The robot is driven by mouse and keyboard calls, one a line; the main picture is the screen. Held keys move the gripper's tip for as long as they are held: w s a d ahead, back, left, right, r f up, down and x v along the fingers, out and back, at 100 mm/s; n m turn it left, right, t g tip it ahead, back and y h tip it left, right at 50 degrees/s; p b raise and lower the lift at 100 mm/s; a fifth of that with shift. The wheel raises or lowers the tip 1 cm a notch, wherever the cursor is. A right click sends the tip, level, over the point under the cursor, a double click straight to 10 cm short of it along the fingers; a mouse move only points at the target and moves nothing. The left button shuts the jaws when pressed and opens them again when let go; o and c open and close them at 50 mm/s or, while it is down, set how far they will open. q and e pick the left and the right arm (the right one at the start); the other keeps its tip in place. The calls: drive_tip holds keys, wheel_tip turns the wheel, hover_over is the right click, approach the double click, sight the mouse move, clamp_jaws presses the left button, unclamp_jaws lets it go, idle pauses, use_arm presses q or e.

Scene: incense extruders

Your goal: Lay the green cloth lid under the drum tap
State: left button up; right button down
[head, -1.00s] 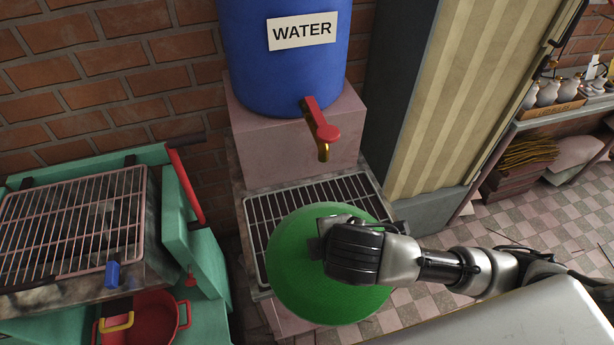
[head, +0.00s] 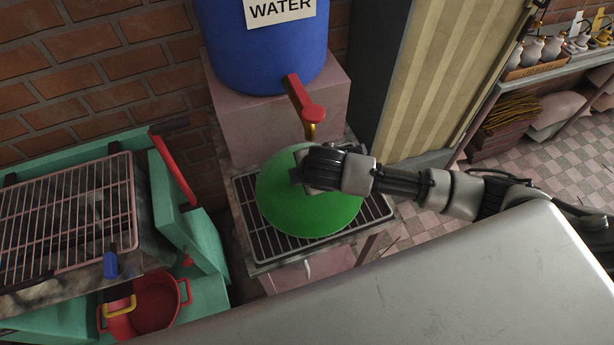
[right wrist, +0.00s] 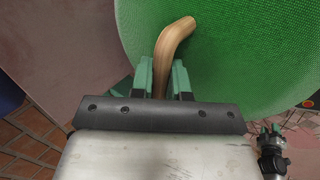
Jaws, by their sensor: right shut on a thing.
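The green cloth lid (head: 300,215) is a round disc over the black drain grate (head: 268,240), in front of the drum tap (head: 307,108). The tap has a red handle and a brass spout, on the blue water drum (head: 268,50). My right gripper (head: 312,170) is over the lid's upper part. In the right wrist view the lid (right wrist: 240,60) fills the upper right, and my right gripper (right wrist: 165,78) is shut on its curved wooden handle (right wrist: 176,40). Whether the lid touches the grate is hidden.
A teal extruder bench with a wire rack (head: 70,215) stands at the left, with a red pot (head: 150,303) below it. A pink block (head: 240,125) holds the drum. A shelf with bottles (head: 555,45) stands at the far right.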

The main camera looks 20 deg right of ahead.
drive_tip(key=shift+f, duration=1.85)
drive_tip(key=c, duration=1.1)
unclamp_jaws()
drive_tip(key=shift+f, duration=0.15)
drive_tip(key=shift+r, duration=0.25)
drive_tip(key=v, duration=1.2)
